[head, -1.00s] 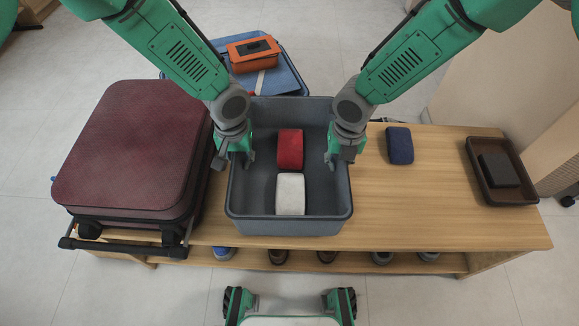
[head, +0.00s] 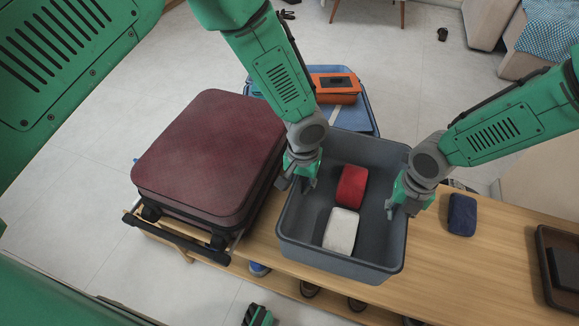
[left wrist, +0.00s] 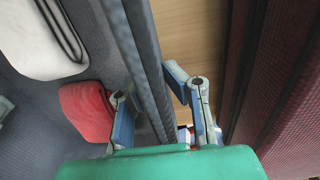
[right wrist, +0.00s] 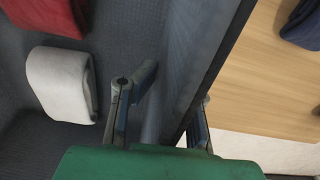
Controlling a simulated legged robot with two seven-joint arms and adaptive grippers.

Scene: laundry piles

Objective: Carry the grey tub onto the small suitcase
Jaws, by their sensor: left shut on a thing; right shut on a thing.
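The grey tub (head: 345,264) is at the bench with a red folded cloth (head: 352,185) and a white folded cloth (head: 341,231) inside. My left gripper (head: 303,180) is shut on its left wall, one finger on each side, as the left wrist view shows (left wrist: 160,105). My right gripper (head: 403,203) is shut on the opposite wall, also seen in the right wrist view (right wrist: 172,105). I cannot tell whether the tub's base touches the bench. A burgundy suitcase (head: 210,155) lies flat just left of the tub. Which suitcase counts as small is unclear.
Behind the tub is a blue case-like thing (head: 362,117) with an orange box (head: 334,88) on it. A navy folded cloth (head: 462,214) and a dark tray (head: 547,268) sit right on the wooden bench (head: 450,265). Shoes (head: 309,289) show below.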

